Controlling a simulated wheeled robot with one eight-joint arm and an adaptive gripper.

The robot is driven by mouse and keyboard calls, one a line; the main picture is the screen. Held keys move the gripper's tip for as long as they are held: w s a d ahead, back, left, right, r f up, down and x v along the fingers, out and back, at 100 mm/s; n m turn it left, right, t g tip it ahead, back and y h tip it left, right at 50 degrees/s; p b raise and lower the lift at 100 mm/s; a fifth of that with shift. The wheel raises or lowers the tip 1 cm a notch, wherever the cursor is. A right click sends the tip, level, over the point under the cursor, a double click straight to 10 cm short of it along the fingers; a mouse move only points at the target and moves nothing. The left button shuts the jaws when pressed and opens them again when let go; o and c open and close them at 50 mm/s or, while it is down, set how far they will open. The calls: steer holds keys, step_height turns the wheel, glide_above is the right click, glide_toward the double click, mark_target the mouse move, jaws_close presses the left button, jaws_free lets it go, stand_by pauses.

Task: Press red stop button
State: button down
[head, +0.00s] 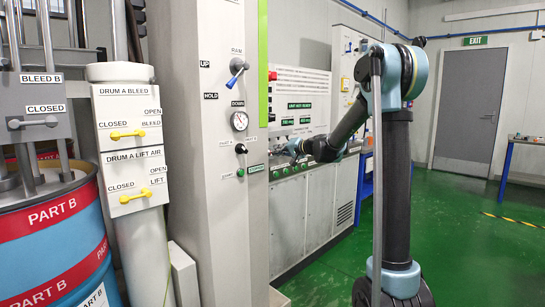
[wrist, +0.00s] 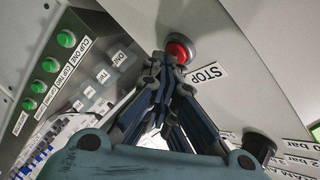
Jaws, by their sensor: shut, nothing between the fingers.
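The red stop button (wrist: 179,50) shows in the wrist view, round in a grey collar on a grey panel. A white STOP label (wrist: 207,75) is beside it. My gripper (wrist: 165,62) is shut and empty, its fingertips at the button's near edge in the picture and covering part of it. I cannot tell whether they touch it. In the head view my gripper (head: 295,150) reaches toward the long control cabinet behind the grey column. I cannot make out the stop button there.
Green buttons (wrist: 51,65) with labels line the left of the wrist view. A black knob (wrist: 259,147) stands at lower right. In the head view, the grey column (head: 198,150) is left of my gripper, with a blue-handled valve (head: 237,68). Green floor (head: 460,250) is clear at right.

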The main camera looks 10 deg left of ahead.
steer(key=shift+d, duration=0.15)
steer(key=shift+w+d, duration=0.1)
steer(key=shift+d, duration=0.6)
steer(key=shift+d, duration=0.1)
steer(key=d, duration=0.4)
steer(key=shift+w+d, duration=0.3)
steer(key=shift+d, duration=0.05)
stand_by(0.4)
